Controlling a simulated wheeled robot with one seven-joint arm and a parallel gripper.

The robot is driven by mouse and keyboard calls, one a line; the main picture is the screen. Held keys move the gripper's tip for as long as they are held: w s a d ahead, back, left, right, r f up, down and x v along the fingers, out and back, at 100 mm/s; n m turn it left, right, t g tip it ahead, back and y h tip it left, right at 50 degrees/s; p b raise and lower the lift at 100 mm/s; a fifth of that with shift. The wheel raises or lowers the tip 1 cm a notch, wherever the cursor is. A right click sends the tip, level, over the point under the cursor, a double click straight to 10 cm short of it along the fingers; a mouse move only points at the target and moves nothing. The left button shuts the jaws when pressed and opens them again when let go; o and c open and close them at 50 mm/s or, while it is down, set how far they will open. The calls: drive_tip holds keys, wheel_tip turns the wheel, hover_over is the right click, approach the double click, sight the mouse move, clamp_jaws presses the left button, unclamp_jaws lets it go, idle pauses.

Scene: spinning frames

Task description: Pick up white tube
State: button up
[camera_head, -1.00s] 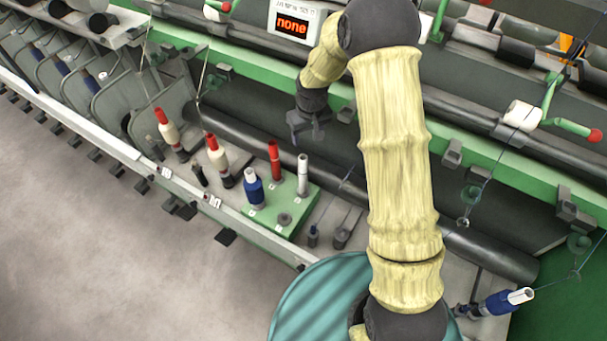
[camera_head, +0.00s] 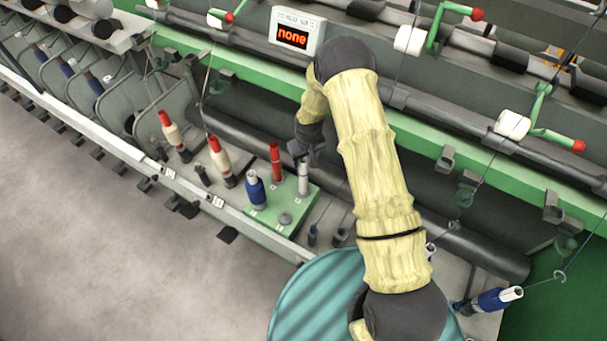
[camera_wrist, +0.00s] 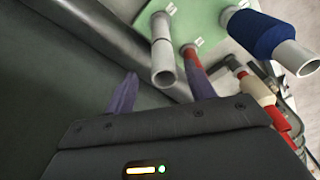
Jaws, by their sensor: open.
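The white tube (camera_head: 303,178) stands upright on the green board (camera_head: 262,217), to the right of a red tube (camera_head: 276,162). My gripper (camera_head: 306,150) is by the upper end of the white tube in the head view, partly hidden by my arm. In the wrist view the white tube (camera_wrist: 163,62) lies between the lines of my two open fingers (camera_wrist: 158,86), its open end toward me. The right finger overlaps the red tube (camera_wrist: 193,58) behind it. I cannot tell whether a finger touches the white tube.
A blue-wound bobbin (camera_head: 255,190) stands on the board left of the red tube. Red-tipped white bobbins (camera_head: 220,160) stand further left. A dark roller (camera_head: 440,235) and green machine rail (camera_head: 450,140) run behind. A teal drum (camera_head: 315,300) is in front.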

sight(303, 166)
drive_tip(key=shift+f, duration=0.15)
drive_tip(key=shift+a+f+p, duration=0.1)
drive_tip(key=shift+f+p, duration=0.1)
drive_tip(key=shift+p, duration=0.25)
drive_tip(key=f+p, duration=0.2)
drive_tip(key=f, duration=0.1)
drive_tip(key=shift+a+f, duration=0.2)
drive_tip(key=shift+f, duration=0.05)
drive_tip(key=shift+w+f, duration=0.1)
drive_tip(key=shift+f, duration=0.4)
clamp_jaws()
drive_tip(key=shift+r, duration=0.15)
